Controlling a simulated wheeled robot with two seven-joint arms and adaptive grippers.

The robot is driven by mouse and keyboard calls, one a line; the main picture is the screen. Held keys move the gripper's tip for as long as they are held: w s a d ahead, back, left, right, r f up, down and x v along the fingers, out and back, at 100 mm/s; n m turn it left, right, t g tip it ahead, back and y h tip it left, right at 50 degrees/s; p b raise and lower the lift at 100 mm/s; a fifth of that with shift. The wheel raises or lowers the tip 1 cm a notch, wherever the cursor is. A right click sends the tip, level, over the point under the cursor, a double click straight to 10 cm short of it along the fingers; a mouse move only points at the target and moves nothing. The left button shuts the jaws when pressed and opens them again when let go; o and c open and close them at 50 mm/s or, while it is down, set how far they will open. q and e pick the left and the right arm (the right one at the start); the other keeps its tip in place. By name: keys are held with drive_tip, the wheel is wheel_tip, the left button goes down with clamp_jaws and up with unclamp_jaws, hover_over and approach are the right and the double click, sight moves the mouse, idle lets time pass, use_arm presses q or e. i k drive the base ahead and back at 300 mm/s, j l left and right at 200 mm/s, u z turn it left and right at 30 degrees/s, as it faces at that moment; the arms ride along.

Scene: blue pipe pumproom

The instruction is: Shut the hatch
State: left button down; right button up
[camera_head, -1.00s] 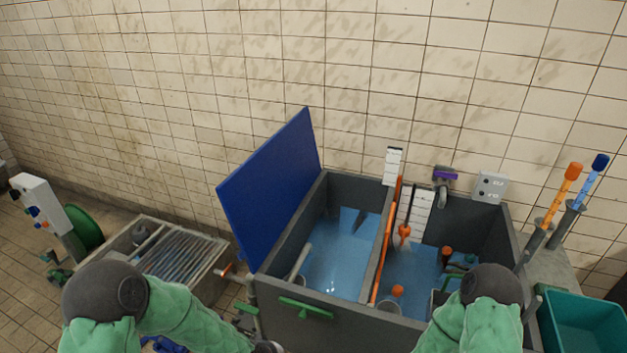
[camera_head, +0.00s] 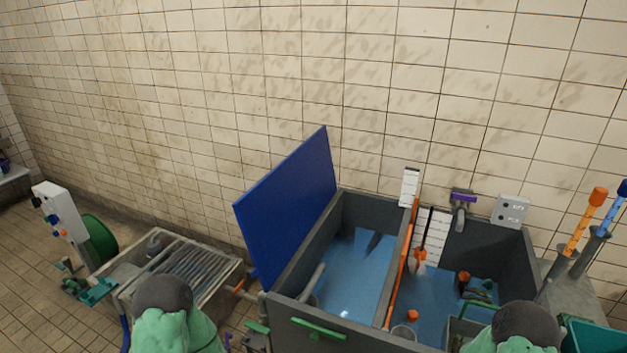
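The hatch (camera_head: 288,208) is a flat blue panel standing open, tilted up along the left wall of a dark grey tank (camera_head: 300,296). The tank's left compartment is uncovered and shows blue water. A green handle (camera_head: 319,329) is on the tank's front wall. My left arm is at the bottom, left of the tank and in front of the grated basin. My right arm is at the bottom right, over the tank's front right corner. Neither gripper's fingers show in the head view.
An orange-edged divider (camera_head: 402,262) splits the tank. A grated basin (camera_head: 225,281) stands left of it, with a white control box (camera_head: 60,212) beyond. Orange and blue handled poles (camera_head: 585,222) and a teal bin (camera_head: 597,336) are at right. A tiled wall stands behind.

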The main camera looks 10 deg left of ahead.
sight(274, 217)
drive_tip(key=i+j+z, duration=0.1)
drive_tip(key=j+z, duration=0.75)
drive_tip(key=i+j, duration=0.05)
